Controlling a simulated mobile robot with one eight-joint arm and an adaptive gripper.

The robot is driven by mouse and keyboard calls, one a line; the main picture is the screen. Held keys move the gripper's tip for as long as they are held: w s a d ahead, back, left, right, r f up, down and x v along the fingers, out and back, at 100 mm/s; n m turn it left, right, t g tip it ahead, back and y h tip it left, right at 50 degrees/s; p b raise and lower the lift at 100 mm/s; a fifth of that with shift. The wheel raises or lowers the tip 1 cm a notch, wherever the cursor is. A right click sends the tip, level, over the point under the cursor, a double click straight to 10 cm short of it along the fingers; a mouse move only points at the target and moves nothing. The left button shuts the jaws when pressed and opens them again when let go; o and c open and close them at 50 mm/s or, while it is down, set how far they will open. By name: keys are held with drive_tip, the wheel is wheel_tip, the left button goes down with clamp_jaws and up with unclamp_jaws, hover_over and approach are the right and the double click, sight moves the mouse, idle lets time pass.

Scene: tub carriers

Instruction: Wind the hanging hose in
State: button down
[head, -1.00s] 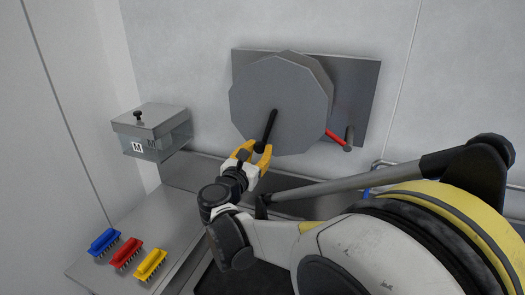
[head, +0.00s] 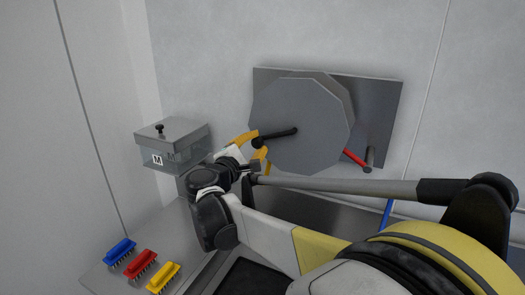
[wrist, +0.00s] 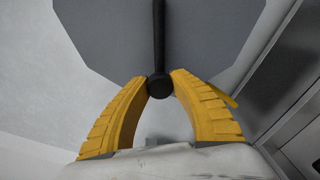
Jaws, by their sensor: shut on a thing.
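The grey hose reel (head: 310,122) is mounted on a wall plate (head: 378,100). Its black crank arm (head: 279,134) points left from the hub, slightly down. My gripper (head: 257,152) has its yellow fingers closed on the crank's black knob (wrist: 160,87), at the reel's left edge. In the wrist view the fingertips touch the knob on both sides, with the crank arm (wrist: 159,40) running up from it. A short piece of blue hose (head: 388,213) shows below the reel at the right; my arm hides the rest.
A red lever (head: 355,158) sticks out at the reel's lower right. A lidded clear box (head: 172,150) marked M is at the left. Blue (head: 120,250), red (head: 141,263) and yellow (head: 163,276) brushes lie on the steel counter (head: 178,226).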

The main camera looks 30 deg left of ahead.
sight(270, 104)
drive_tip(key=r+m, duration=0.1)
drive_tip(key=r+m+p, duration=0.1)
drive_tip(key=r+m, duration=0.1)
drive_tip(key=shift+a+r+m, duration=0.25)
drive_tip(key=shift+a+m, duration=0.05)
drive_tip(key=shift+a, duration=0.1)
wheel_tip(270, 104, up, 2)
drive_tip(key=m, duration=0.2)
drive_tip(key=shift+d+r+m+p, duration=0.1)
drive_tip(key=shift+r+m+p, duration=0.1)
drive_tip(key=shift+m+p, duration=0.2)
drive_tip(key=r+m, duration=0.2)
drive_tip(key=shift+d+r+m+p, duration=0.1)
drive_tip(key=shift+d+m+p, duration=0.2)
drive_tip(key=shift+w+d+r+m+p, duration=0.1)
drive_tip(key=shift+d+r+m+p, duration=0.1)
drive_tip(key=shift+d+r+m, duration=0.35)
drive_tip(key=shift+d+r+m+p, duration=0.2)
drive_tip(key=shift+r+m, duration=0.4)
drive_tip(key=shift+m, duration=0.45)
drive_tip(key=c, duration=1.1)
unclamp_jaws()
drive_tip(key=shift+a, duration=0.1)
drive_tip(key=s, duration=0.4)
drive_tip(key=s+d, duration=0.1)
drive_tip(key=s, duration=0.7)
drive_tip(key=shift+d, duration=0.25)
